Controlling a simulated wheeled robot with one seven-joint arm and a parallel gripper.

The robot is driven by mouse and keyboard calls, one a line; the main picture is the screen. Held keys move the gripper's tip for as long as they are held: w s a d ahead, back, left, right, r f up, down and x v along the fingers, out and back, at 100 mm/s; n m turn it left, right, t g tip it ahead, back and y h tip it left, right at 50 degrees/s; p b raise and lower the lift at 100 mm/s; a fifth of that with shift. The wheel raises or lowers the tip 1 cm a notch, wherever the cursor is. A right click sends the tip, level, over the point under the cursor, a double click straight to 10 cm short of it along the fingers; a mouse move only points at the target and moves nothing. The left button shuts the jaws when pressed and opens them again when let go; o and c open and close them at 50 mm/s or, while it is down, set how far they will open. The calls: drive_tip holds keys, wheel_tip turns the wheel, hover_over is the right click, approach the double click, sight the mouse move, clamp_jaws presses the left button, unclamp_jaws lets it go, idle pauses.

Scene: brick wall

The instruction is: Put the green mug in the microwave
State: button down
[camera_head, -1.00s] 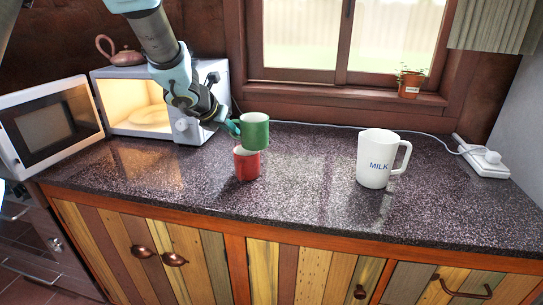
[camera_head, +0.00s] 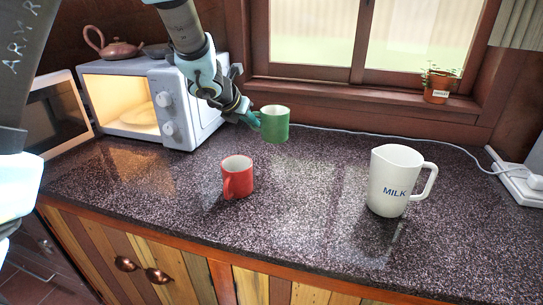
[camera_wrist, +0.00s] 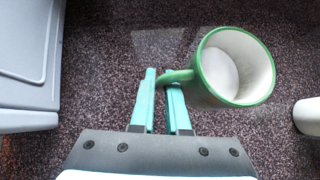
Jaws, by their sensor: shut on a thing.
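The green mug (camera_head: 275,125) hangs upright in the air above the counter, to the right of the microwave. My gripper (camera_head: 254,120) is shut on its handle. In the wrist view the gripper fingers (camera_wrist: 160,100) pinch the handle, and the mug (camera_wrist: 235,66) shows its white, empty inside. The microwave (camera_head: 150,98) stands at the back left of the counter with its door (camera_head: 55,112) swung open to the left. Its lit inside shows a round plate (camera_head: 140,115).
A red mug (camera_head: 238,178) stands on the counter in front of the microwave's right side. A white MILK jug (camera_head: 392,182) stands at the right. A teapot (camera_head: 112,48) sits on the microwave. A white cable (camera_head: 350,132) runs along the back.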

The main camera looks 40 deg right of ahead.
wheel_tip(320, 180, down, 9)
drive_tip(key=shift+p, duration=0.3)
drive_tip(key=shift+f, duration=0.15)
drive_tip(key=c, duration=0.9)
unclamp_jaws()
drive_tip(key=shift+r, duration=0.2)
drive_tip(key=b+v, duration=0.2)
drive_tip(key=v, duration=1)
drive_tip(key=shift+f, duration=0.1)
